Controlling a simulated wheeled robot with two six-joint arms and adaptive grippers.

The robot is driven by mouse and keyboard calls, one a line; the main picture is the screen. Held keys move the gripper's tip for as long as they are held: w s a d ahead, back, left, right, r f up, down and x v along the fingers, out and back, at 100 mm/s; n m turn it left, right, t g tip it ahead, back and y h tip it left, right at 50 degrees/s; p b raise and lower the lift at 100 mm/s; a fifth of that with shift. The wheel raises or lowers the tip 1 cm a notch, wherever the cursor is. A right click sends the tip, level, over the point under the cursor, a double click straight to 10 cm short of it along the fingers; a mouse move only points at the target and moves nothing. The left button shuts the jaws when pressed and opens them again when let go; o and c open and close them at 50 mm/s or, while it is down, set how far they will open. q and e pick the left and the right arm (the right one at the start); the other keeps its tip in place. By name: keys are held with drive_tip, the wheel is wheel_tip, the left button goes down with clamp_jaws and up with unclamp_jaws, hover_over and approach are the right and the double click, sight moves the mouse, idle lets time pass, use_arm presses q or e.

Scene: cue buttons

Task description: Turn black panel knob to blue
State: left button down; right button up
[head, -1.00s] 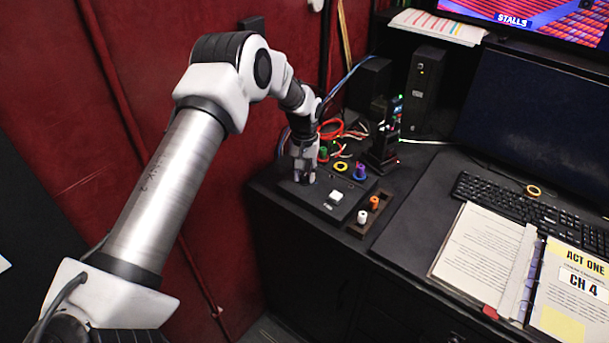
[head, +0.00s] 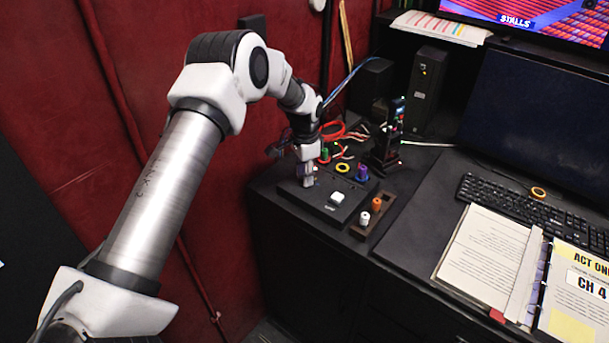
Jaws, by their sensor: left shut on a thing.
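The black panel (head: 322,206) lies on the dark desk at the end of my left arm. My left gripper (head: 308,181) points down at the panel's left part and is shut on what seems to be the knob there. The fingers hide that knob, so its pointer and setting cannot be read. My right gripper is not in view.
A small tray (head: 357,233) right of the panel holds a white peg (head: 364,218) and an orange peg (head: 376,204). A dark upright device (head: 385,150) and red cables (head: 332,131) stand behind. A keyboard (head: 510,203) and open binder (head: 490,250) lie to the right.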

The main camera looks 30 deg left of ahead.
use_arm(q)
drive_tip(key=m, duration=0.4)
drive_tip(key=shift+s+f, duration=0.15)
drive_tip(key=shift+f, duration=0.1)
idle(0.4)
drive_tip(key=c, duration=1.1)
unclamp_jaws()
drive_tip(key=shift+o, duration=1.2)
drive_tip(key=shift+w+d, duration=0.1)
drive_tip(key=shift+w, duration=0.1)
drive_tip(key=shift+r, duration=0.15)
wheel_tip(320, 180, up, 12)
